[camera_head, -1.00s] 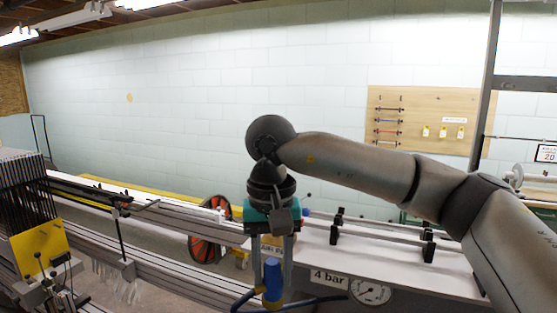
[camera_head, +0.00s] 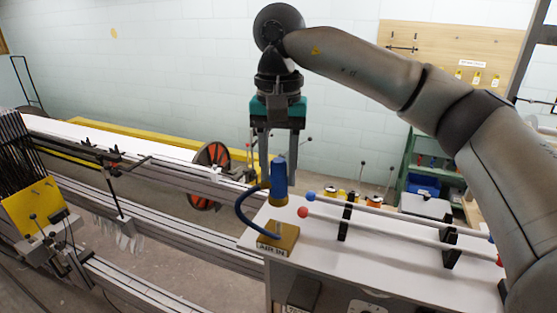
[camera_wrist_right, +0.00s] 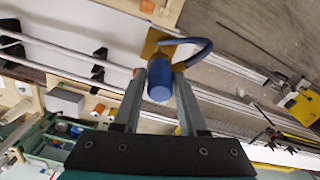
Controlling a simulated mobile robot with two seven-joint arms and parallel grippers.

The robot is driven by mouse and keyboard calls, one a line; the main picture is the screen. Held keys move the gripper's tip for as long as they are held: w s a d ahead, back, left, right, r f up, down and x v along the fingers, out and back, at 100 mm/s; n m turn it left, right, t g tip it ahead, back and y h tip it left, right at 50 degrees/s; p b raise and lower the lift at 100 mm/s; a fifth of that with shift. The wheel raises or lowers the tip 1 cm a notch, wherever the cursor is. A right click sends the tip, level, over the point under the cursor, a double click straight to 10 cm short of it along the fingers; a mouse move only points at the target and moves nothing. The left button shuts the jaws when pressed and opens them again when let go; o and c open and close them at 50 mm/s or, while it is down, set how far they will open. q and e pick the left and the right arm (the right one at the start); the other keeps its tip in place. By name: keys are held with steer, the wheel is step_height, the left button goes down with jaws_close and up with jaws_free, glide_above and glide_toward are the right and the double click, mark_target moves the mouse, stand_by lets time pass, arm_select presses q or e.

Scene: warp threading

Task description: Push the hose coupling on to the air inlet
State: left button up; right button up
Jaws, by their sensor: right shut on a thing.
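The blue hose coupling (camera_head: 279,179), with a brass-coloured lower end, hangs upright between the fingers of my right gripper (camera_head: 278,178). The gripper is shut on it, and the coupling also shows between the fingers in the right wrist view (camera_wrist_right: 160,80). A blue hose (camera_head: 242,208) loops from the coupling down to a brass block (camera_head: 284,236) on the white bench top. The block has a small label that seems to read "AIR IN". The coupling is above the block and apart from it. I cannot make out an inlet fitting clearly. My left gripper is out of view.
Rods with red and blue ball ends lie in black holders (camera_head: 345,216) right of the block. A loom with a yellow plate (camera_head: 34,206) stands at the left, with long rails between. The white bench top (camera_head: 350,262) is clear in front.

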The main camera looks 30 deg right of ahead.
mark_target(279, 222)
steer(key=shift+s+f, duration=0.1)
steer(key=shift+f, duration=0.3)
steer(key=shift+f+b, duration=0.6)
steer(key=shift+b, duration=0.05)
step_height(279, 222, down, 2)
steer(key=shift+f+b, duration=0.1)
steer(key=shift+b, duration=0.65)
steer(key=shift+f, duration=0.25)
steer(key=shift+f+b, duration=0.8)
steer(key=shift+b, duration=0.05)
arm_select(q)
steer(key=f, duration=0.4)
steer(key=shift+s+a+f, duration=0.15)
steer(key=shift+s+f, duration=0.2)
arm_select(e)
steer(key=shift+f, duration=0.1)
arm_select(q)
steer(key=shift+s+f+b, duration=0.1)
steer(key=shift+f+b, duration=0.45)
steer(key=shift+b, duration=0.05)
arm_select(e)
steer(key=shift+f, duration=0.65)
